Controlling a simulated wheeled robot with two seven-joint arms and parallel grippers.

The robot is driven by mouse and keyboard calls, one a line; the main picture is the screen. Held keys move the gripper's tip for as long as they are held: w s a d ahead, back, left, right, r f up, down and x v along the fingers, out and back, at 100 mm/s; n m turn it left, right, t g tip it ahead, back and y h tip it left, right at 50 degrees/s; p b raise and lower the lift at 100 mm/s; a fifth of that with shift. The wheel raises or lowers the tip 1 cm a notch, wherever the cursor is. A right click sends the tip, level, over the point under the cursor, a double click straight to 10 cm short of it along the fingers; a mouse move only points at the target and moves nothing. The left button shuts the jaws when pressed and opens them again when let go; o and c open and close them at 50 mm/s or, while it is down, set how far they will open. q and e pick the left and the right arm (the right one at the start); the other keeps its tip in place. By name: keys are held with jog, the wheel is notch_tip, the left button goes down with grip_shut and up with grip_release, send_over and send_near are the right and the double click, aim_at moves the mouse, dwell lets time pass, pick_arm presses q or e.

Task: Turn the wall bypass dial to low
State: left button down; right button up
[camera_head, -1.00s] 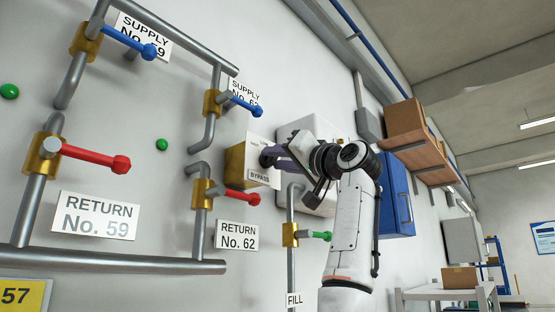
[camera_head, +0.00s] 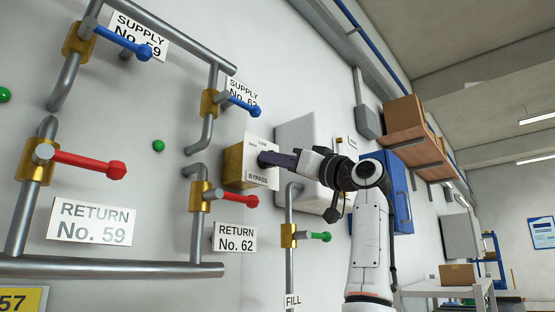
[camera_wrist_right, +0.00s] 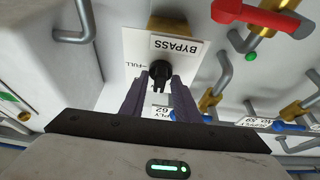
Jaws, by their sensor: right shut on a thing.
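The bypass dial (camera_head: 262,158) is a small black knob on a white plate (camera_head: 262,176) marked BYPASS, on the front of a brass-coloured box on the wall. In the right wrist view the dial (camera_wrist_right: 159,72) sits between the two dark purple fingers, and the plate (camera_wrist_right: 138,45) shows upside down with the word FULL at its left. My right gripper (camera_head: 268,158) is shut on the dial, its fingers pointing at the wall. It also shows in the right wrist view (camera_wrist_right: 160,80). The dial's exact setting is too small to read. My left gripper is out of view.
Pipes with blue supply valve handles (camera_head: 243,105) and red return handles (camera_head: 240,199) lie left of the dial. A green-handled fill valve (camera_head: 319,236) is below it. A white wall box (camera_head: 300,141) and blue cabinet (camera_head: 398,190) stand to the right.

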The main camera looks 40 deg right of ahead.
jog(key=o, duration=0.7)
jog(key=b+v, duration=0.4)
jog(key=v, duration=0.6)
jog(key=shift+s, duration=0.15)
